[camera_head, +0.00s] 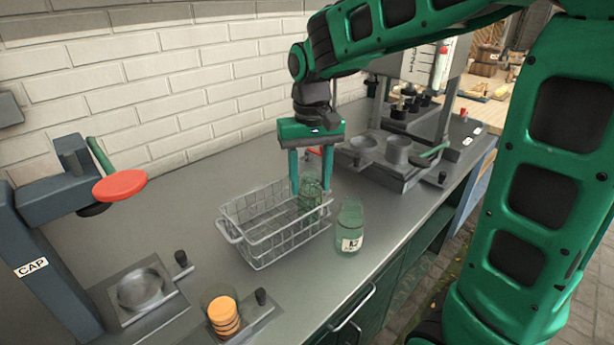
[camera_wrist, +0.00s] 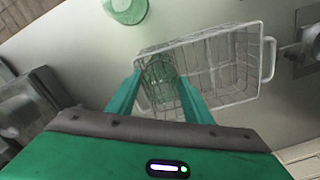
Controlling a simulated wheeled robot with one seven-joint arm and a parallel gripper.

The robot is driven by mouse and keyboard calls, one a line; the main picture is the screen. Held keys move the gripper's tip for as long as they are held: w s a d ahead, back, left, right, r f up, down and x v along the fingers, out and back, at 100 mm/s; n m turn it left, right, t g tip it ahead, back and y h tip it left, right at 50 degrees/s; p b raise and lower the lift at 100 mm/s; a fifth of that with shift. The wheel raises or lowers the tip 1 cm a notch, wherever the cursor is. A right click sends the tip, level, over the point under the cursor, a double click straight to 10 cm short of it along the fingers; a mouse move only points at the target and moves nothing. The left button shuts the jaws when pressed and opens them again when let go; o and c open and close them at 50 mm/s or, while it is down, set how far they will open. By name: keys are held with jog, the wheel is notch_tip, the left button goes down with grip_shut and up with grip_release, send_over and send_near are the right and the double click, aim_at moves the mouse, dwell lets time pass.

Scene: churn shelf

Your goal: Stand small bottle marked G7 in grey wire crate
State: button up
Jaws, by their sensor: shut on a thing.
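A small green glass bottle (camera_head: 312,196) is between the fingers of my gripper (camera_head: 311,182), at the right end of the grey wire crate (camera_head: 262,252). My gripper is shut on this bottle from above. In the wrist view the bottle (camera_wrist: 161,72) is upright inside the crate (camera_wrist: 262,40), in a corner by the wire wall, between the fingertips (camera_wrist: 159,84). No marking on it can be read. Whether its base touches the crate floor cannot be told. The rest of the crate is empty.
Another green bottle (camera_head: 351,222) with a white label, perhaps K2, stands on the counter right of the crate. A station marked CAP (camera_head: 32,267) is at left, an orange stack (camera_head: 223,315) in front. Metal equipment (camera_head: 398,152) stands behind right.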

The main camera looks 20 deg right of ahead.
jog(key=shift+f, duration=0.4)
dwell(0.5)
jog(key=o, duration=1)
jog(key=shift+c, duration=1.3)
jog(key=shift+r, duration=3.55)
